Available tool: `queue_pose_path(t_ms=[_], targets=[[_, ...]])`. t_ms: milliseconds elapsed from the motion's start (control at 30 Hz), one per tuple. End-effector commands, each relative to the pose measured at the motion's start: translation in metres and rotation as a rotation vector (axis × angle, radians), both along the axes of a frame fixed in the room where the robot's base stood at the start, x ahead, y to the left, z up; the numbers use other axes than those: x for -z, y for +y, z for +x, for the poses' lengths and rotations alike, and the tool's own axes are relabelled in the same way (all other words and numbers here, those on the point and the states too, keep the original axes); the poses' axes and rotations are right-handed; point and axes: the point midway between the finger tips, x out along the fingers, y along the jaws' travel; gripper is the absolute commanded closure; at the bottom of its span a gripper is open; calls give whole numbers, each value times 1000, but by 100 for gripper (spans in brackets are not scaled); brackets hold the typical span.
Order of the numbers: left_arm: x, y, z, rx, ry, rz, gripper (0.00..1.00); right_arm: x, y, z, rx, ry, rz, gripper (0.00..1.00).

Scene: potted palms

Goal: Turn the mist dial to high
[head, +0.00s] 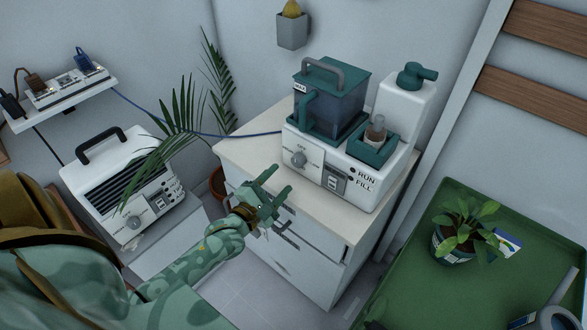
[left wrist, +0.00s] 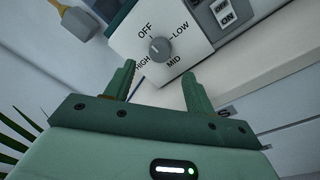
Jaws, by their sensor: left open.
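The mist dial (head: 299,158) is a round grey knob on the front of the white mister unit (head: 345,180), which stands on the cabinet. In the left wrist view the dial (left wrist: 160,49) has the labels OFF, LOW, MID and HIGH around it. Its pointer is too small to read surely. My left gripper (head: 282,181) is open and empty, in front of and below the dial. In the left wrist view the fingers (left wrist: 159,72) point towards the dial, one to each side, apart from it. My right gripper is not in view.
A switch (head: 335,180) sits right of the dial. A teal tank (head: 330,100) and a small bottle (head: 376,130) stand on the unit. A white heater-like box (head: 125,185) and palm fronds (head: 180,125) are left. A green table (head: 440,280) with a potted plant (head: 457,240) is right.

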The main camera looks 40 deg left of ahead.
Motion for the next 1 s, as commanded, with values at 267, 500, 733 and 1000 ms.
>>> queue_pose_path(t_ms=[267,500,733,1000], targets=[[3,1,54,0,1,2,45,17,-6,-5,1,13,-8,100],[0,1,68,0,1,2,45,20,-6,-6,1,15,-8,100],[0,1,68,1,1,2,51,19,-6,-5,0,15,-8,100],[0,1,68,1,1,2,90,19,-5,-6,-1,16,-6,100]])
